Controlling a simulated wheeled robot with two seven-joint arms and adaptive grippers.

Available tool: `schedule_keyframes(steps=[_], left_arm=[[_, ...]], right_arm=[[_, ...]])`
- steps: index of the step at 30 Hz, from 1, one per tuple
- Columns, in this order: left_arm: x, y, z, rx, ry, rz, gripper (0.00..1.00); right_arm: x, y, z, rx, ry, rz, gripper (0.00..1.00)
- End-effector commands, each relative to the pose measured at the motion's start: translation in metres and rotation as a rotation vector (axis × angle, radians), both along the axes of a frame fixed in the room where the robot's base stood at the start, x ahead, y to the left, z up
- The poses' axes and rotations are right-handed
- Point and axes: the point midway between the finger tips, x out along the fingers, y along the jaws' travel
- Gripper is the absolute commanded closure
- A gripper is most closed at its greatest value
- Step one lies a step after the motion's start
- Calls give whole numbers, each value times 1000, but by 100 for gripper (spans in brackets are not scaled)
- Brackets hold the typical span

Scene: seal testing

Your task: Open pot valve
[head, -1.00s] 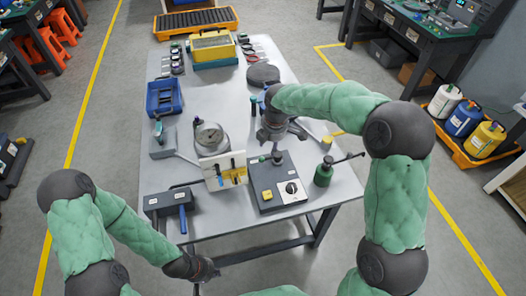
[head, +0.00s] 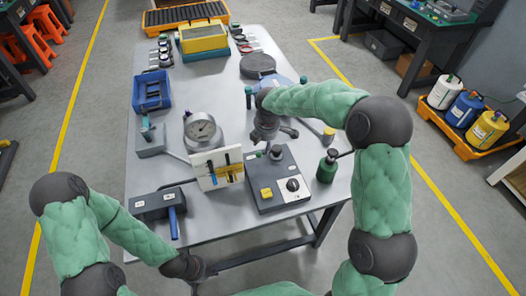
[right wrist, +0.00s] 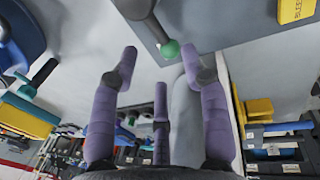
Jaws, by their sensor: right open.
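A grey control box (head: 262,198) with a yellow button, a dark dial and a dark knob on a stem (head: 276,153) stands near the table's front edge. My right gripper (head: 277,136) hangs just behind that knob. In the right wrist view its purple fingers (right wrist: 160,66) are spread and empty, with a green-tipped knob (right wrist: 170,49) just beyond the gap. I cannot tell whether it touches. A round metal pot with a dial gauge (head: 203,131) stands to the left. Which part is the pot valve is unclear. My left gripper (head: 201,272) is low before the table; its fingers are unclear.
A white and yellow stand (head: 216,170) is close left of the box, and a dark box with a blue handle (head: 158,205) is farther left. A green bottle (head: 327,168) is close right. A blue tray (head: 152,91) and a yellow case (head: 203,38) are farther back.

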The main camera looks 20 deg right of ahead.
Motion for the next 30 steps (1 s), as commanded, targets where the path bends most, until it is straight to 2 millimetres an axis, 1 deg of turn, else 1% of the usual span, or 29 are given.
schedule_keyframes(steps=[1, 3, 6, 9, 13, 21, 22, 23, 24, 26, 27, 30], left_arm=[[0, 0, -5, 0, 0, 0, 100], [0, 0, -8, 0, 0, 0, 100], [0, 0, -12, 0, 0, 0, 100], [0, 0, -14, 0, 0, 0, 100], [0, 0, -16, 0, 0, 0, 100], [0, 0, -15, 0, 0, 0, 100], [0, 0, -15, 0, 0, 0, 100], [0, 0, -15, 0, 0, 0, 100], [0, 0, -15, 0, 0, 0, 100], [0, 0, -15, 0, 0, 0, 100], [0, 0, -15, 0, 0, 0, 100], [0, 0, -15, 0, 0, 0, 100]], right_arm=[[2, 0, -12, 0, 2, 0, 54], [4, 0, -22, 0, 2, 0, 54], [6, 1, -35, 1, 1, -1, 54], [8, 1, -42, 0, 1, -1, 54], [9, 1, -47, 0, 0, -1, 54], [10, 1, -48, 0, 0, 0, 54], [10, 1, -48, 0, 0, -1, 60], [10, 1, -48, 0, 0, 0, 68], [10, 1, -48, 0, -1, -1, 79], [10, 1, -48, 0, 0, 0, 96], [9, 1, -48, 0, 0, -1, 100], [9, 0, -48, 0, 0, -1, 100]])
